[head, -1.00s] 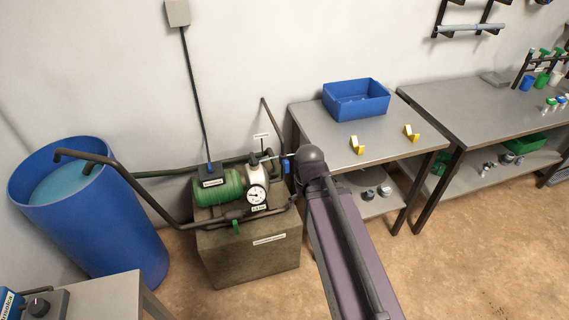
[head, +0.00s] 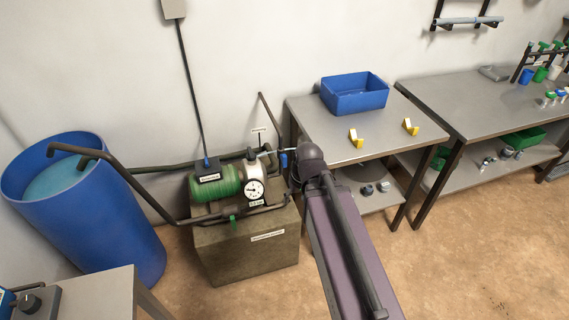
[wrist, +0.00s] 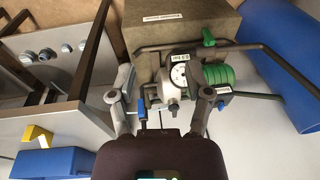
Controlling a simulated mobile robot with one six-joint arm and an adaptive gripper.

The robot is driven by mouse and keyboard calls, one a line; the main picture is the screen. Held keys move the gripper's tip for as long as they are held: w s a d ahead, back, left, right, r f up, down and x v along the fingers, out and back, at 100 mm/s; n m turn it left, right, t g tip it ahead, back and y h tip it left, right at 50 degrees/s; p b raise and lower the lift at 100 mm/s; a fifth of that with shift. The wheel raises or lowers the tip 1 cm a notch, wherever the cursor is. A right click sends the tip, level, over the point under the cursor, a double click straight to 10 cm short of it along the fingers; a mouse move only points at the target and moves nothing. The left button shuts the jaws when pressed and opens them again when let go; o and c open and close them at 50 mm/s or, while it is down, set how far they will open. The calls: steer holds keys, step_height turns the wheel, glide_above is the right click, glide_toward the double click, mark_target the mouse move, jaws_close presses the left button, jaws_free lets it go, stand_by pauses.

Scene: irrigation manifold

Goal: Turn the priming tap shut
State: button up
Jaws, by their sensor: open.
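The pump has a green ribbed motor (head: 217,184) and a round white gauge (head: 254,190); they also show in the wrist view, motor (wrist: 218,75) and gauge (wrist: 181,73). A small sign (head: 259,130) stands above the pump, too small to read. A blue lever (head: 283,160) is on the pump's right side, and in the wrist view (wrist: 141,108) it is beside the left finger. A green lever (head: 233,222) is on the lower pipe. I cannot tell for certain which part is the priming tap. My gripper (wrist: 166,92) is open, its fingers either side of the pump head, apparently empty.
A blue barrel (head: 120,220) stands left of the pump, with dark pipes (head: 140,193) running from it. The pump sits on a stone-like block (head: 240,255). A grey table (head: 310,118) with a blue crate (head: 355,100) and yellow brackets is close on the right.

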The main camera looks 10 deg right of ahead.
steer(key=w+a+f+n+t+y+b, duration=0.3)
steer(key=w+a+f+t+y+b, duration=0.1)
steer(key=w+f+b, duration=0.25)
steer(key=m+t+h+b, duration=0.3)
steer(key=t+b, duration=1)
steer(key=b, duration=1.1)
glide_toward(285, 160)
steer(key=s, duration=0.3)
steer(key=shift+w+d+r, duration=0.1)
steer(key=shift+d+r, duration=0.05)
steer(key=shift+d, duration=0.05)
steer(key=shift+w, duration=0.1)
steer(key=shift+w+a, duration=0.3)
steer(key=shift+w, duration=1.95)
steer(key=shift+w+a, duration=0.25)
steer(key=shift+w, duration=2)
steer(key=shift+w+a, duration=0.3)
steer(key=shift+w, duration=1.95)
jaws_close()
